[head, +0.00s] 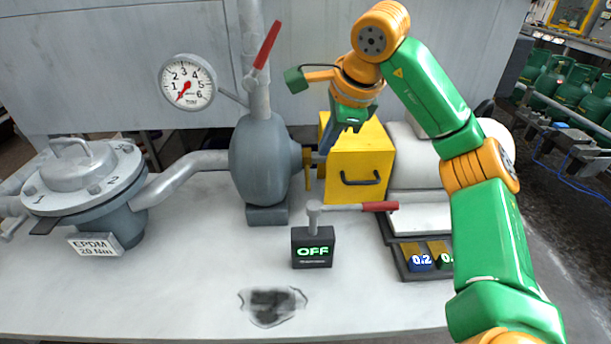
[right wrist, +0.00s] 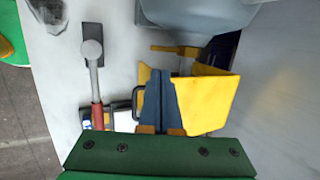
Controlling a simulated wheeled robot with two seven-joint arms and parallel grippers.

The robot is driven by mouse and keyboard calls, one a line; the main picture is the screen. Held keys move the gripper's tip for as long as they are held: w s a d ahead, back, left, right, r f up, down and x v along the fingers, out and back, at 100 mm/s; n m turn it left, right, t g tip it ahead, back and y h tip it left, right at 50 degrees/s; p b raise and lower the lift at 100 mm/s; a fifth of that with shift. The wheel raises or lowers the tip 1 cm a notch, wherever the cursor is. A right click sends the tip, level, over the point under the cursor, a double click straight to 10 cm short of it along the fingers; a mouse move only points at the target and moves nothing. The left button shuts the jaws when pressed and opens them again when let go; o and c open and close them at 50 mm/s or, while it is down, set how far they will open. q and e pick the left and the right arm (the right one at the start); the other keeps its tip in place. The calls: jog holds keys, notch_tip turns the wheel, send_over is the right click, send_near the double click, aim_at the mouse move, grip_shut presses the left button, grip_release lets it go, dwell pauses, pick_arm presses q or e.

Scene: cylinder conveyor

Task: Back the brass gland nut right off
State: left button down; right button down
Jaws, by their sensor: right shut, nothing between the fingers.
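The brass gland nut (head: 308,158) sits on the right side of the grey pump body (head: 260,160), between it and the yellow box (head: 357,160). In the right wrist view a brass-coloured piece with a short bar (right wrist: 188,50) shows just below the grey body. My right gripper (head: 328,147) is shut and empty, its dark blue fingers pointing down, just right of the nut and in front of the yellow box's upper left. In the right wrist view the closed fingers (right wrist: 160,88) overlap the yellow box. They appear apart from the nut. My left gripper is not in view.
A pressure gauge (head: 188,82) and a red-handled lever (head: 266,46) stand above. A black OFF block (head: 312,248) with a red-handled valve (head: 380,207) stands in front. A flanged vessel (head: 80,180) is at left. A dark stain (head: 272,304) marks the front bench; bare bench surrounds it.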

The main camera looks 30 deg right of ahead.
aim_at(310, 186)
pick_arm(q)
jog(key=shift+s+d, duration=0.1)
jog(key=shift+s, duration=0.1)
pick_arm(e)
jog(key=x, duration=1.2)
jog(key=shift+s, duration=0.15)
jog(key=shift+s+f, duration=0.1)
jog(key=shift+f, duration=0.45)
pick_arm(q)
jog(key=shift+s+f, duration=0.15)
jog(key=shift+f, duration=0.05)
pick_arm(e)
jog(key=shift+s+a+f, duration=0.15)
jog(key=shift+s, duration=0.05)
